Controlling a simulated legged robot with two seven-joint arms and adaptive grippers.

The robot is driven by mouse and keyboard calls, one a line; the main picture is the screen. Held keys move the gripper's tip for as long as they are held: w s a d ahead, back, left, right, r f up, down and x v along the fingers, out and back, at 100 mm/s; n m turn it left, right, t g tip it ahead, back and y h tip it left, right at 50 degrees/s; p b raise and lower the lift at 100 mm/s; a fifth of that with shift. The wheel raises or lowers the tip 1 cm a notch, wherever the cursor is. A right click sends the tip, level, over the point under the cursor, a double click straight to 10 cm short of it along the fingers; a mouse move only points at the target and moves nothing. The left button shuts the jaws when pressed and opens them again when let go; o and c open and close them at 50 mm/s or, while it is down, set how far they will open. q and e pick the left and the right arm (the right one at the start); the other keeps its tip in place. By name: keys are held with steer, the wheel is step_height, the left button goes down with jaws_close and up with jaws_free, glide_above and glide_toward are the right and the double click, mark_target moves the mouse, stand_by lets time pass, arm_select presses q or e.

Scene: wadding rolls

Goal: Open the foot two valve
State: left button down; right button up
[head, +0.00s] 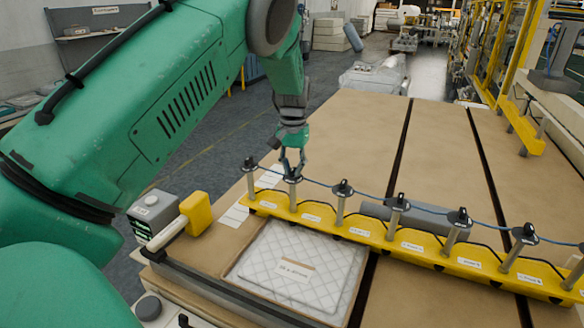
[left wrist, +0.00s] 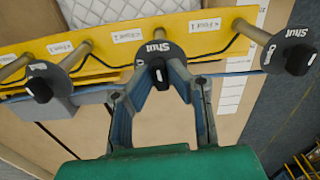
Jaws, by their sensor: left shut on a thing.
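A yellow rail (head: 400,239) carries several black-topped valves on grey stems, with white labels along its front. My left gripper (head: 292,172) points down at the second valve from the left and is shut on its black handle. In the left wrist view, my left gripper (left wrist: 165,84) has its fingers on either side of the handle of the middle valve (left wrist: 157,52). The word "Shut" shows on that valve's disc; the fingers partly hide the handle. My right gripper is not in view.
Neighbouring valves (left wrist: 290,48) and (left wrist: 42,84) stand close on both sides, joined by a blue line. A framed white quilted pad (head: 295,262) lies before the rail. The brown table (head: 370,130) behind is mostly clear.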

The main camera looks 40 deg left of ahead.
arm_select(q)
steer(key=n, duration=0.4)
steer(key=shift+f, duration=0.1)
steer(key=n, duration=0.4)
steer(key=shift+n, duration=0.3)
steer(key=n, duration=0.4)
steer(key=shift+n, duration=0.3)
steer(key=shift+f+n, duration=0.1)
steer(key=shift+n, duration=1.8)
steer(key=shift+s, duration=0.1)
steer(key=c, duration=1.5)
jaws_free()
steer(key=shift+a, duration=0.1)
steer(key=shift+c, duration=0.2)
steer(key=shift+a, duration=0.1)
